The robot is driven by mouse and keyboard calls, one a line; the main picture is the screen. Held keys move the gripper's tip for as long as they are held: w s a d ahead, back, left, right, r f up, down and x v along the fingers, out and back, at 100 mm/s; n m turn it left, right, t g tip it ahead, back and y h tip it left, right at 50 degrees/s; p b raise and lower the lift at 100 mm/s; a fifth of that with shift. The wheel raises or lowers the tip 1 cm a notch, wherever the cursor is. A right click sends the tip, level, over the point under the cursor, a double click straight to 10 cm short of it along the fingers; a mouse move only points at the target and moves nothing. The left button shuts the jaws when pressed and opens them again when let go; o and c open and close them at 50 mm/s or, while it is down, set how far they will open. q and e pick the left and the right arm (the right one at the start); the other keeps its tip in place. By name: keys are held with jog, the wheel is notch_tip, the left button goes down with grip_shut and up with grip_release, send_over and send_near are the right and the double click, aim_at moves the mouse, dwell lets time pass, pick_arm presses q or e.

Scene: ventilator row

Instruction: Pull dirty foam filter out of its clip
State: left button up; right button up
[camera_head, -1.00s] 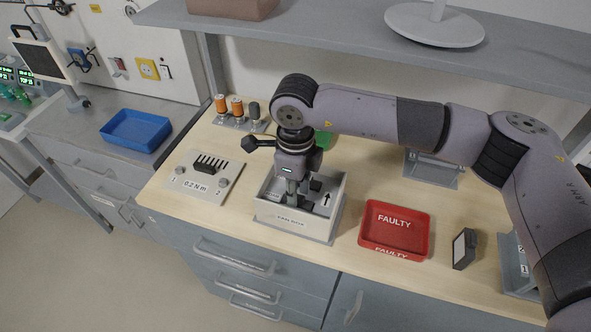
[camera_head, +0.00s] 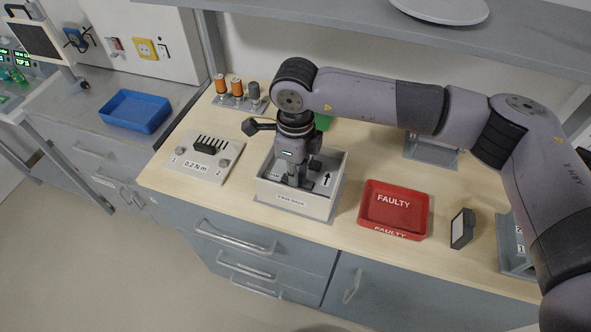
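An open-topped white box (camera_head: 291,199) with an up-arrow label inside stands at the middle of the bench. My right gripper (camera_head: 297,182) points down into this box, its fingers below the rim. The fingers are small and dark, and I cannot tell whether they are open or shut on something. Dark parts show inside the box around the fingers. I cannot tell the foam filter or its clip apart from them, as the gripper covers much of the inside. My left gripper is not in view.
A red FAULTY tray (camera_head: 394,211) lies empty right of the box, with a small dark block (camera_head: 461,229) beyond it. A 0.2 Nm plate (camera_head: 197,158) lies to the left. Orange and grey cylinders (camera_head: 237,88) stand behind. A blue tray (camera_head: 135,111) sits far left. A shelf hangs above.

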grip_shut()
jog(key=shift+r, duration=0.1)
jog(key=shift+r+p, duration=1.45)
jog(key=shift+r, duration=2.5)
